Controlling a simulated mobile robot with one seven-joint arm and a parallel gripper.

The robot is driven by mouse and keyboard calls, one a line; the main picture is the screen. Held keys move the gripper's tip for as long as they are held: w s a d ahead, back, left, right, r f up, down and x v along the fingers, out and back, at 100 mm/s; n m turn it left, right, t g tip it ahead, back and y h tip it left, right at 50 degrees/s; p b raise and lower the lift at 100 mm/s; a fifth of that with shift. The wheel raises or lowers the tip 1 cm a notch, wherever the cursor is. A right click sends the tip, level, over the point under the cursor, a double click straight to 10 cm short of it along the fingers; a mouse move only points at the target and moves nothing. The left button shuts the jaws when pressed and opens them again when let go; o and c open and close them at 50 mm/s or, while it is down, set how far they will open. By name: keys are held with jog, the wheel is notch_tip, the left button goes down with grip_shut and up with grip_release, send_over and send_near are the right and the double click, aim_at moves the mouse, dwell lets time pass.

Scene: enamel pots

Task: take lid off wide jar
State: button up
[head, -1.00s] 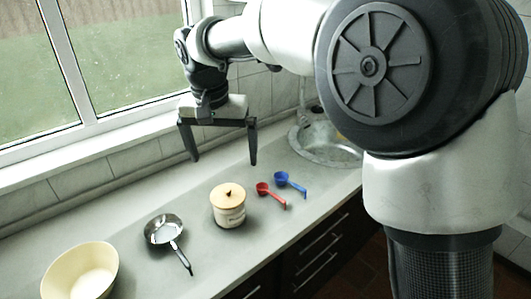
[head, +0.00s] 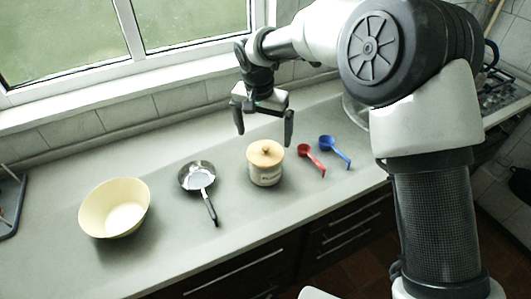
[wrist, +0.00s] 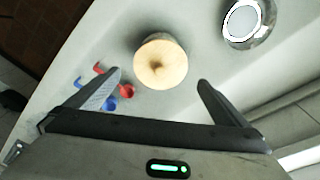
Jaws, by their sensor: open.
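The wide jar (head: 266,176) is a cream pot with dark lettering, standing upright on the counter. Its pale wooden lid (head: 265,153) with a small round knob sits on top. In the wrist view the lid (wrist: 161,64) shows from above, ahead of the fingers and roughly midway between their lines. My gripper (head: 264,140) is open and empty, above and behind the jar in the head view. Its two fingers also show in the wrist view (wrist: 160,86), apart from the lid.
A red measuring spoon (head: 313,160) and a blue one (head: 335,152) lie right of the jar. A steel pan (head: 198,178) and a cream bowl (head: 114,209) stand to its left. A dark tray (head: 10,205) is at far left.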

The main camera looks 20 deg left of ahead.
aim_at(265, 147)
jog(key=shift+w+a+f+p, duration=0.1)
jog(key=shift+w+f+p, duration=0.1)
jog(key=shift+f, duration=0.85)
jog(key=shift+w+d+f+p, duration=0.1)
jog(key=shift+w+f, duration=0.15)
jog(key=shift+f, duration=0.8)
jog(key=shift+w+a+f+p, duration=0.1)
jog(key=shift+w+f, duration=0.1)
jog(key=shift+f, duration=0.85)
jog(key=c, duration=0.8)
